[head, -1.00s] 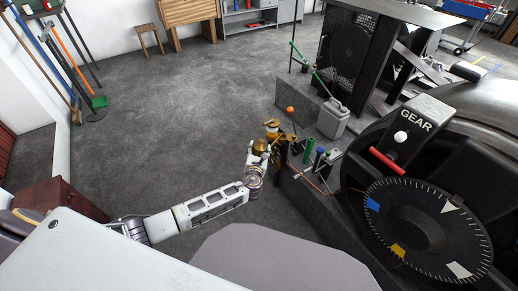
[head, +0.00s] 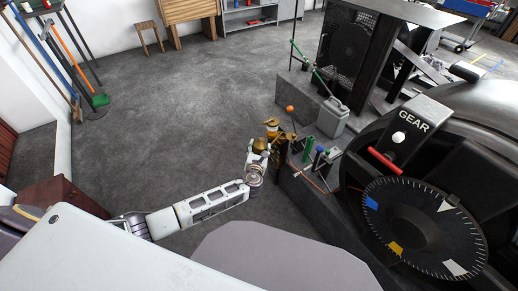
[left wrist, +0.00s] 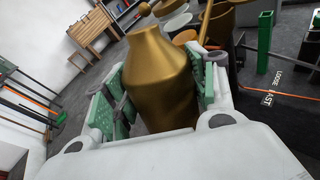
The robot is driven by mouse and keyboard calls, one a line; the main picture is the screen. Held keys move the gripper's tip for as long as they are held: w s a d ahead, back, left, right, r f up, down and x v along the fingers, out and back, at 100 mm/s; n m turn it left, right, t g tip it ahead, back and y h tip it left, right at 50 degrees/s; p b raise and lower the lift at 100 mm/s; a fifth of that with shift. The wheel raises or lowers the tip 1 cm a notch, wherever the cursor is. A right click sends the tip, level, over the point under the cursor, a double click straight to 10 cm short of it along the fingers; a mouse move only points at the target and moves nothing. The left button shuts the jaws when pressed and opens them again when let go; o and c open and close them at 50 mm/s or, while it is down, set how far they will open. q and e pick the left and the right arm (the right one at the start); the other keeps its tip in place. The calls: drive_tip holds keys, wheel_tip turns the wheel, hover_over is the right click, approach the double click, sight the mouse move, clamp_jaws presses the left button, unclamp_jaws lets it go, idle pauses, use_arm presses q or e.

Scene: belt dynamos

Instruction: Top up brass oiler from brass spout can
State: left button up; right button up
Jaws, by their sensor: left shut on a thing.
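My left gripper (left wrist: 158,95) is shut on a brass can (left wrist: 160,80), with pads on both sides of its rounded body. The can's narrower neck points away from the wrist. In the head view the left gripper (head: 257,157) holds the can (head: 260,145) beside the machine's near edge. Another brass part (head: 272,127), which looks like the oiler, is just beyond the can. In the left wrist view a brass cylinder (left wrist: 217,22) stands behind the can's right shoulder. I cannot tell whether the spout touches anything. My right gripper is not in view.
Green (head: 309,145) and blue-topped (head: 320,150) upright parts stand right of the gripper on the machine base. A grey jug (head: 333,118) stands behind them.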

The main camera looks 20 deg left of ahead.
use_arm(q)
drive_tip(key=shift+r+m+g+p, duration=0.5)
drive_tip(key=shift+r+p, duration=0.65)
drive_tip(key=shift+p, duration=2.65)
idle(4.2)
